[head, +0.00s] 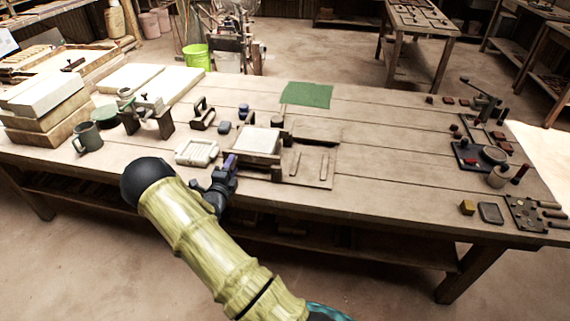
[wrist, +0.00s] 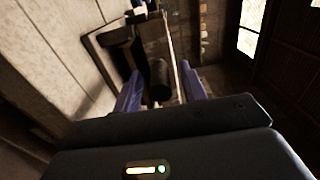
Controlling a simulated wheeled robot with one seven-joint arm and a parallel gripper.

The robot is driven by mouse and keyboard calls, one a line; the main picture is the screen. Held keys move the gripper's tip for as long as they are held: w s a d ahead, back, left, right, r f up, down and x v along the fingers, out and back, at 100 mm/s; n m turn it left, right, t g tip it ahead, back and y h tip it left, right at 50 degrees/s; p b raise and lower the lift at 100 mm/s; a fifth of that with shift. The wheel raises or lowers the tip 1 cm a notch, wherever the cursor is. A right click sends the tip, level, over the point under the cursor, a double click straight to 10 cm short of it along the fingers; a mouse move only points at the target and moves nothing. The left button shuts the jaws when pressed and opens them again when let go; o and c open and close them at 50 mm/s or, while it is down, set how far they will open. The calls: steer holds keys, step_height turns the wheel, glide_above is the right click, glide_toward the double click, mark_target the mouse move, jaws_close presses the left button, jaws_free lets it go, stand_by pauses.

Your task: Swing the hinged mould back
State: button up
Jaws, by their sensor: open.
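The hinged mould (head: 238,158) is a wooden frame around a pale slab, on the left half of a low wooden press board (head: 328,172) near the table's front edge. My gripper (head: 231,164) is at the mould's front left side. In the wrist view my gripper (wrist: 160,72) has its two purple fingers apart. A dark rounded handle (wrist: 159,82) shows between them, with part of the frame (wrist: 92,42) beyond. I cannot tell whether the fingers touch the handle. The hinge itself is not clear in either view.
A white ribbed tray (head: 197,152) is just left of the mould. Small dark blue items (head: 224,127) and a dark-handled tool (head: 203,115) stand behind. A green cloth (head: 307,94) lies farther back. The table's middle right is clear; tools crowd its right end.

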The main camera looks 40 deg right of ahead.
steer(key=c, duration=0.7)
steer(key=shift+o, duration=0.3)
steer(key=shift+s+d+r+p, duration=0.2)
steer(key=shift+r+p, duration=0.2)
steer(key=shift+r, duration=0.4)
steer(key=shift+s+d+r+p, duration=0.2)
steer(key=shift+r+p, duration=0.15)
steer(key=shift+r, duration=0.5)
steer(key=shift+s+d+r+p, duration=0.15)
steer(key=shift+r+p, duration=0.25)
steer(key=shift+r, duration=0.4)
steer(key=shift+s, duration=0.1)
steer(key=shift+r, duration=0.1)
steer(key=shift+s+d+r+p, duration=0.2)
steer(key=shift+s+d+r, duration=0.2)
steer(key=shift+r, duration=0.25)
steer(key=shift+s+d+r+p, duration=0.25)
steer(key=shift+s+r, duration=0.2)
steer(key=shift+r, duration=0.2)
steer(key=shift+s+d+r+p, duration=0.15)
steer(key=shift+s+d+r, duration=0.25)
steer(key=shift+r, duration=0.25)
steer(key=shift+s+d+r, duration=0.6)
steer(key=shift+s+r, duration=0.1)
steer(key=shift+s, duration=0.1)
steer(key=shift+s+d+r, duration=0.6)
steer(key=shift+s+r, duration=0.05)
steer(key=shift+s, duration=0.15)
